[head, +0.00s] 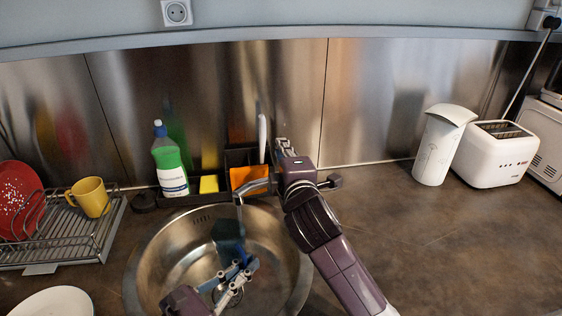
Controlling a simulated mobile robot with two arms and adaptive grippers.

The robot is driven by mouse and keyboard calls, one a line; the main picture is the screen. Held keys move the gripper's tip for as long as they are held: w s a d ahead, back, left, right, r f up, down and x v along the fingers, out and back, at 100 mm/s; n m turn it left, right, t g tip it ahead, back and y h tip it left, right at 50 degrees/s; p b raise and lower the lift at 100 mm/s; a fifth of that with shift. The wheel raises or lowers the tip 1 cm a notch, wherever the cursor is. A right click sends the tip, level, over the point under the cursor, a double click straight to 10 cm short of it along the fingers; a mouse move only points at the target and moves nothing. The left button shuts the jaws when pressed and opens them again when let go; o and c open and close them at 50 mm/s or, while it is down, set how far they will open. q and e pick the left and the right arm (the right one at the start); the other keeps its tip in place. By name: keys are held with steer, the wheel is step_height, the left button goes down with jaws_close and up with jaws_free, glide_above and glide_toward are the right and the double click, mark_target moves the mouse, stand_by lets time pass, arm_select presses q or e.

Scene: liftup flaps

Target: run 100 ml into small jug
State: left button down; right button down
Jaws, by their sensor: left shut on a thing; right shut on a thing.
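A small dark blue jug (228,235) is over the sink basin, below the tap's spout. My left gripper (236,270) is shut on the jug from the lower side; its fingers hide part of it. The metal tap (256,185) stands at the back edge of the sink, its spout pointing left and down over the jug. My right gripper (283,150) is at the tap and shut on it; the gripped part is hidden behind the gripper. I cannot tell whether water is running, nor see a level in the jug.
The round steel sink (148,262) surrounds the jug. On the left are a dish rack (75,235) with a yellow mug (90,197) and red plate (18,195). A green-and-white soap bottle (170,165) stands behind. A white container (436,150) and toaster (494,158) stand right; the right counter is clear.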

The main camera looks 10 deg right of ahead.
steer(key=shift+d+r, duration=0.1)
steer(key=shift+r, duration=0.25)
steer(key=c, duration=2.2)
jaws_free()
steer(key=shift+w, duration=0.1)
steer(key=shift+o, duration=0.5)
steer(key=shift+f, duration=0.15)
steer(key=shift+w, duration=0.1)
steer(key=shift+f, duration=0.1)
steer(key=s+r, duration=0.1)
steer(key=s, duration=1.1)
steer(key=shift+r, duration=0.2)
steer(key=shift+c, duration=0.5)
